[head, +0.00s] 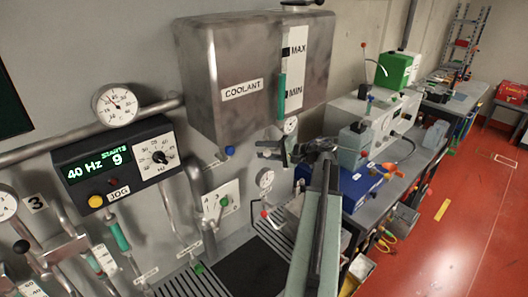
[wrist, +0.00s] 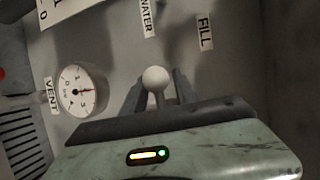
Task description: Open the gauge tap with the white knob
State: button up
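The white knob (wrist: 156,78) is a round ball on a short grey stem in the middle of the wrist view. My gripper (wrist: 158,84) has one finger on each side of it, apart, with the knob showing between them. I cannot tell whether either finger touches it. A round gauge (wrist: 83,90) with a white dial is just left of the knob. In the head view my gripper (head: 264,150) reaches left, below the coolant tank (head: 215,75).
Labels FILL (wrist: 205,31), WATER (wrist: 147,18) and VENT (wrist: 51,95) surround the knob. In the head view, a small gauge (head: 265,178) is below my gripper and a blue knob (head: 230,150) is left of it. A cluttered bench (head: 395,190) stands to the right.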

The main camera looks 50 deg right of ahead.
grip_shut()
jog(key=shift+r+m, duration=0.15)
jog(key=shift+m, duration=0.25)
grip_release()
